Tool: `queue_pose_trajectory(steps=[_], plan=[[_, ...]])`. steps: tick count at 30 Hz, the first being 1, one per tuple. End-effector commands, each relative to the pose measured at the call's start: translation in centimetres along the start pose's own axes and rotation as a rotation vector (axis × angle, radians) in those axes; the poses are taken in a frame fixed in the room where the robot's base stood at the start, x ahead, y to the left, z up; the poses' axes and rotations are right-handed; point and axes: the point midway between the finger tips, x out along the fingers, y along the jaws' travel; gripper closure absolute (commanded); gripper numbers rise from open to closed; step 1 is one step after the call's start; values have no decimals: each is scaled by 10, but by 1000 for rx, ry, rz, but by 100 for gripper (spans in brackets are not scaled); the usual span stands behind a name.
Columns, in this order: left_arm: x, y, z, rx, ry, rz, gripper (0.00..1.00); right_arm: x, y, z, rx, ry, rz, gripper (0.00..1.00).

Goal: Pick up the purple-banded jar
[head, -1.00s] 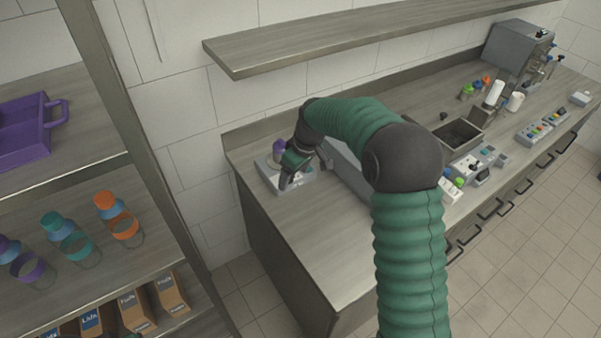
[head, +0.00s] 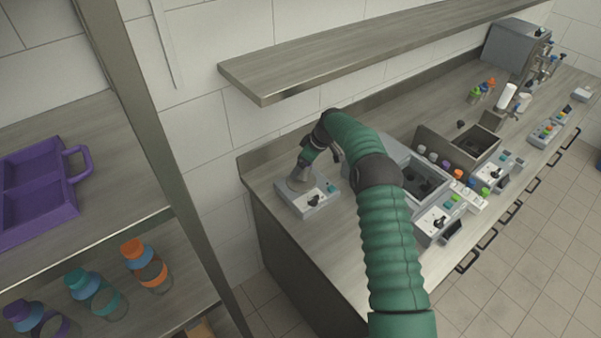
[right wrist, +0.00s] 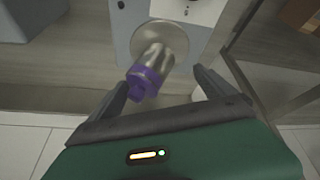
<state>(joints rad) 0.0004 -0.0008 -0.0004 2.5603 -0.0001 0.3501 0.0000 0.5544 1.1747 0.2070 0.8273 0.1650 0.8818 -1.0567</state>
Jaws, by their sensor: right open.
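A greyish jar with a purple top (right wrist: 147,75) stands on a round plate of a small grey device. In the head view this jar (head: 299,181) is partly covered by my right gripper (head: 308,158). In the right wrist view my right gripper (right wrist: 160,78) is open, with one finger on each side of the jar's purple end. I cannot tell whether a finger touches it. My left gripper is not in view.
The grey device (head: 304,205) sits at the counter's near left end. A wall shelf (head: 380,48) hangs above. Teal (head: 104,300) and orange (head: 152,275) banded jars and a purple tray (head: 38,183) stand on the left rack. Bins and button boxes line the counter to the right.

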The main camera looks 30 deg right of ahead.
Motion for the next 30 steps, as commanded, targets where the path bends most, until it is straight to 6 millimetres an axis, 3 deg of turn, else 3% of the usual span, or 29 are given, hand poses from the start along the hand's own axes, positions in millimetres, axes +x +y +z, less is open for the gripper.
queue_pose_trajectory(steps=[1, 8, 24, 30], plan=[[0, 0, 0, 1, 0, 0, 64, 23, -19, 12, 7, -28, -53, 27], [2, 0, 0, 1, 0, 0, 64, 24, -19, 9, 5, -26, -41, 27], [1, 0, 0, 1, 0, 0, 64, 22, -17, 9, 6, -23, -39, 98], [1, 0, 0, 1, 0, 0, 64, 23, -17, 11, 6, -26, -38, 99]])
